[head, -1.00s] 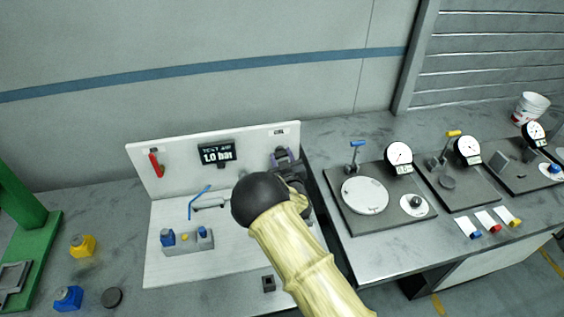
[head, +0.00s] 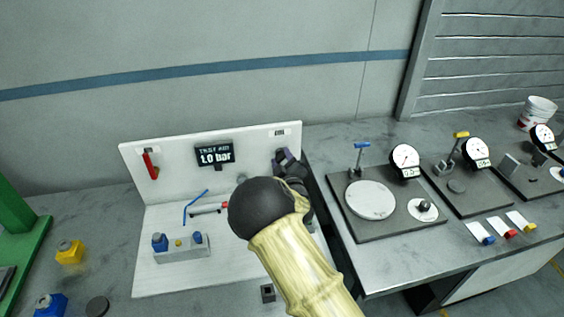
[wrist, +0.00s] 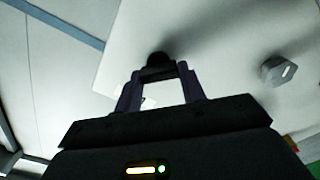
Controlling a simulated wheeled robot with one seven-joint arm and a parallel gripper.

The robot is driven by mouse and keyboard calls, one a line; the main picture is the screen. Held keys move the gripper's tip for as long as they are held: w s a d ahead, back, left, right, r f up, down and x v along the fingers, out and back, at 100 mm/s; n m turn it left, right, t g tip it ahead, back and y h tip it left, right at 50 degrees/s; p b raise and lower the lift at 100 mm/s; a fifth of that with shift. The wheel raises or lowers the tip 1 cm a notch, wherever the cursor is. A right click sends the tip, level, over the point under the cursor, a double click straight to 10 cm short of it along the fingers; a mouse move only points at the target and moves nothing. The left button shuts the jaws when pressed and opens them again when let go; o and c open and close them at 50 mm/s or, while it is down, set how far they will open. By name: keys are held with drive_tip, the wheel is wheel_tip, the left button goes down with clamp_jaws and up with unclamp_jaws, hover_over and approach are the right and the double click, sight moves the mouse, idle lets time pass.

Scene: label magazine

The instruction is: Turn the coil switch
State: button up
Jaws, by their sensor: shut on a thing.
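The coil switch is a dark round knob (wrist: 158,62) on the upright white panel (head: 262,146), below a small label (head: 280,132) at the panel's top right. My gripper (head: 284,157) is at the knob, its purple fingers pointing at the panel. In the wrist view the fingertips (wrist: 160,76) are shut on the knob, one on each side. In the head view my wrist and fingers hide most of the knob, and its pointer direction cannot be seen.
A grey hexagonal knob (wrist: 279,71) sits on the panel beside my gripper. A display (head: 214,155) reads 1.0 bar, with a red lever (head: 150,166) to its left. A block with blue parts (head: 181,249) stands on the white base. Gauge stations (head: 384,220) stand to the right.

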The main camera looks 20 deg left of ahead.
drive_tip(key=o, duration=1)
wheel_tip(320, 180, up, 10)
drive_tip(key=shift+b, duration=0.85)
